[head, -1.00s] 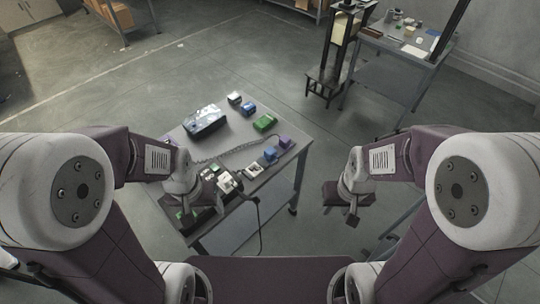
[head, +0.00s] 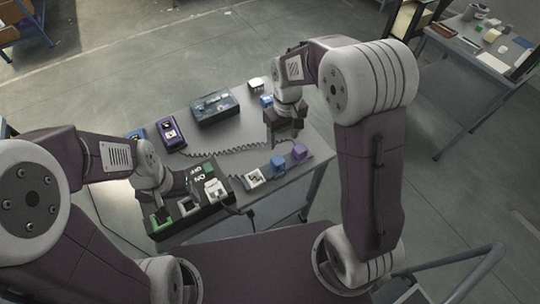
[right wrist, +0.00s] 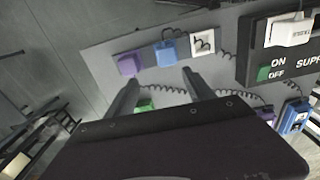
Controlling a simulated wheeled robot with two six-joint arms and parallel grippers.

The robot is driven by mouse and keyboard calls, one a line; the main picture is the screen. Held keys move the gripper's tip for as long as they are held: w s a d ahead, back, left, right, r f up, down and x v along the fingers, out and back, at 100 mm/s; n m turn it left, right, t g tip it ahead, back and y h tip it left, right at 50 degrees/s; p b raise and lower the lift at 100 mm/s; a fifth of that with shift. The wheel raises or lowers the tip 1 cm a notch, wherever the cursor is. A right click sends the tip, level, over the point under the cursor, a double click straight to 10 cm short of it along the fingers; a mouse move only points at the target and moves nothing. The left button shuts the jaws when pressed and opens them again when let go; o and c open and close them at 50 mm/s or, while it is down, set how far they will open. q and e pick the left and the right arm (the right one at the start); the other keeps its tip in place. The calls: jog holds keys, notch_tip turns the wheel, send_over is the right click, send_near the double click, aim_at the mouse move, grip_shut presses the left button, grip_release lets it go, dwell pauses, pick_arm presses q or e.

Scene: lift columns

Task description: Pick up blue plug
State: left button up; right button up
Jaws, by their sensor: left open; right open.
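The blue plug (head: 278,164) stands on the table near its right edge, between a purple plug (head: 299,152) and a white socket block (head: 253,178). In the right wrist view the blue plug (right wrist: 166,53) lies just beyond the fingertips, roughly centred between them. My right gripper (head: 283,138) is open and empty, above the table behind the blue plug. It also shows in the right wrist view (right wrist: 161,78). My left gripper (head: 163,203) is open beside the black supply box, partly hidden by its own wrist.
The black supply box (head: 207,212) with ON/OFF marks is at the table's front. A dark case (head: 215,107) and a purple module (head: 170,133) stand at the back. A coiled cable crosses the table. A green block (right wrist: 146,105) shows between my right fingers.

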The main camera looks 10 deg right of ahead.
aim_at(278, 160)
jog(key=shift+w+a+f, duration=0.1)
jog(key=shift+a+f, duration=0.1)
jog(key=shift+f, duration=0.9)
jog(key=shift+s+a+f+b, duration=0.15)
jog(key=shift+s+f+b, duration=0.05)
jog(key=shift+f+b, duration=0.15)
jog(key=shift+s+a+r, duration=0.2)
jog(key=shift+s+a, duration=0.15)
jog(key=shift+s, duration=0.1)
jog(key=f, duration=0.4)
jog(key=shift+w+d, duration=0.2)
jog(key=f, duration=0.5)
jog(key=shift+s+a+f, duration=0.1)
jog(key=shift+a+f, duration=0.05)
jog(key=shift+a, duration=0.1)
grip_shut()
jog(key=shift+r, duration=0.2)
